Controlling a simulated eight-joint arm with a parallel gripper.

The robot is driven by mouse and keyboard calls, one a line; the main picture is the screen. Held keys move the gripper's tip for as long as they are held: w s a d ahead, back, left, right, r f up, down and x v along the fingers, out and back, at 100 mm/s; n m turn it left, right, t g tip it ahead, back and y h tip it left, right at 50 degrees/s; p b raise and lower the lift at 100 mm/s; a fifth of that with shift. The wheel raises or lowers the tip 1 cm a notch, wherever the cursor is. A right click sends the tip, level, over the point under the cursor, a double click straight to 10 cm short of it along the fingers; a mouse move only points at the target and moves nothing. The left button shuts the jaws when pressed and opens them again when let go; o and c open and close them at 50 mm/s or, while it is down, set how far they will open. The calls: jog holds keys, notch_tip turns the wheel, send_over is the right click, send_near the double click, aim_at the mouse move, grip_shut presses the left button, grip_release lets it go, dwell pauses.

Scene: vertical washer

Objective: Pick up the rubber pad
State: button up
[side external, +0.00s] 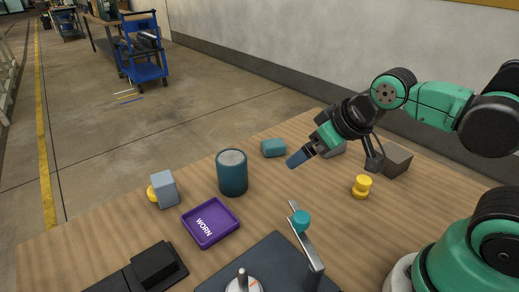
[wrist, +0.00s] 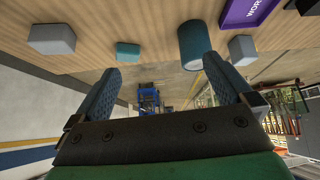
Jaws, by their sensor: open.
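No part is labelled as the rubber pad. A small round teal piece (side external: 301,220) on the upright metal bar of the fixture could be it, but I cannot tell for certain. It does not show in the wrist view. My gripper (side external: 294,161) is in the air above the far side of the table, beyond the teal piece and apart from it. In the wrist view my gripper (wrist: 160,72) has its two blue fingers wide apart with nothing between them.
A teal block (side external: 273,147), teal cylinder (side external: 231,173), grey-blue block (side external: 165,188) and purple tray marked WORN (side external: 210,237) stand left of my gripper. A yellow spool (side external: 361,187) and dark box (side external: 397,161) stand right. A dark base plate (side external: 262,262) lies in front.

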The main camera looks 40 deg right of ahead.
jog(key=w+a+n, duration=0.4)
jog(key=a+n, duration=0.1)
jog(key=n, duration=0.4)
jog(key=n+t+h, duration=0.1)
jog(key=n+t, duration=0.2)
jog(key=n, duration=1.4)
send_over(153, 261)
jog(key=d, duration=0.8)
notch_tip(153, 261, down, 6)
jog(key=shift+s+d+r, duration=0.1)
jog(key=shift+s, duration=0.05)
jog(key=s+a+f+n, duration=0.1)
jog(key=a+n, duration=0.1)
jog(key=n, duration=0.1)
jog(key=s+a+f+n+t, duration=0.1)
jog(key=a+f+n, duration=0.1)
jog(key=a+n, duration=0.1)
jog(key=s+a+f+n+t+y, duration=0.1)
jog(key=s+a+n, duration=0.1)
jog(key=a+n, duration=0.1)
jog(key=shift+s+f, duration=0.1)
jog(key=shift+f, duration=0.25)
jog(key=shift+x, duration=2.75)
jog(key=shift+a, duration=0.1)
jog(key=shift+r, duration=0.1)
jog(key=c, duration=1.2)
